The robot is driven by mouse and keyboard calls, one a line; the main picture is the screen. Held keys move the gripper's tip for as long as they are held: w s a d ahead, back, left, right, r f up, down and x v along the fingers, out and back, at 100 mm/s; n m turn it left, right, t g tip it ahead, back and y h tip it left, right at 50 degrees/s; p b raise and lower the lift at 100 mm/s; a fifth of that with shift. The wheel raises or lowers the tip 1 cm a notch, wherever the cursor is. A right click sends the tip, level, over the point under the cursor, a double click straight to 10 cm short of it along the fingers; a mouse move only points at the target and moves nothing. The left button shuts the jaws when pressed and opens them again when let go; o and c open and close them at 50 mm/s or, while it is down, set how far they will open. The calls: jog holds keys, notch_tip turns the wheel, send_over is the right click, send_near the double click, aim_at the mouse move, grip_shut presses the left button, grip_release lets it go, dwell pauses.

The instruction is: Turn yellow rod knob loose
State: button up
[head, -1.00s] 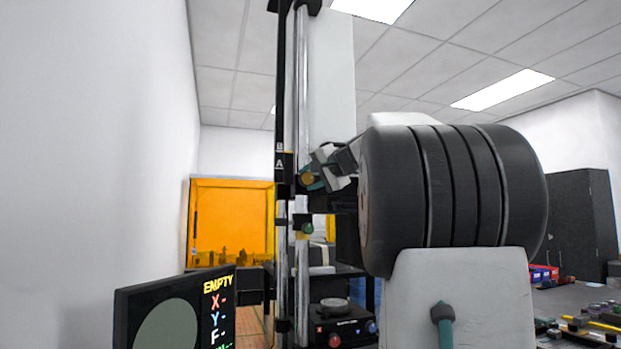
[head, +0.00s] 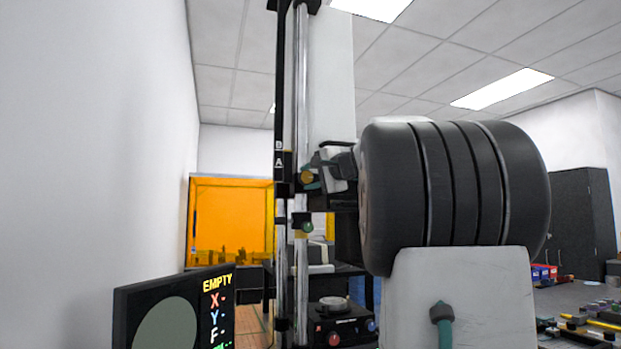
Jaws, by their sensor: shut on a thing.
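The yellow rod knob (head: 307,177) is on the clamp at the vertical rods, just below the A mark. My gripper (head: 313,179) is at this knob, with its jaws shut on it. My own arm hides part of the gripper and what lies behind it. A green knob (head: 306,227) sits lower on the same rods (head: 301,100).
A screen (head: 168,318) reading EMPTY stands at the lower left. Below the rods is a black unit (head: 342,327) with red and blue knobs. An orange panel (head: 232,222) stands behind. A bench with small parts (head: 590,325) is at the right.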

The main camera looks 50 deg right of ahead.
jog(key=o, duration=1)
jog(key=shift+s, duration=0.1)
jog(key=s, duration=0.2)
jog(key=s+a, duration=0.1)
jog(key=s, duration=0.4)
jog(key=shift+s+a+r, duration=0.15)
jog(key=shift+s+r, duration=0.1)
jog(key=shift+r, duration=0.05)
